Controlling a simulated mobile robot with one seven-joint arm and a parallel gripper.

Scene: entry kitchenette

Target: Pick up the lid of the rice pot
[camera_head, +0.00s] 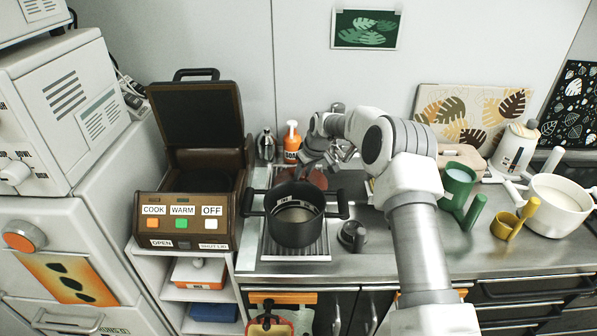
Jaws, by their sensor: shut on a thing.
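The black rice pot (293,226) stands open on a ribbed metal drainer, its two side handles out to left and right. I see into it, and its inside looks pale at the bottom. My gripper (312,160) is just behind and above the pot, pointing down. It is shut on a reddish-brown rounded thing that looks like the lid (318,179), behind the pot's far rim. The pot and gripper partly hide this thing, so its full shape and the grip point are unclear.
A brown rice cooker (190,205) with its cover raised stands close left of the pot. A small dark round object (352,236) is right of the pot. An orange bottle (292,143) is behind. A green cup (458,184), yellow cup (507,224) and white pan (556,206) stand right.

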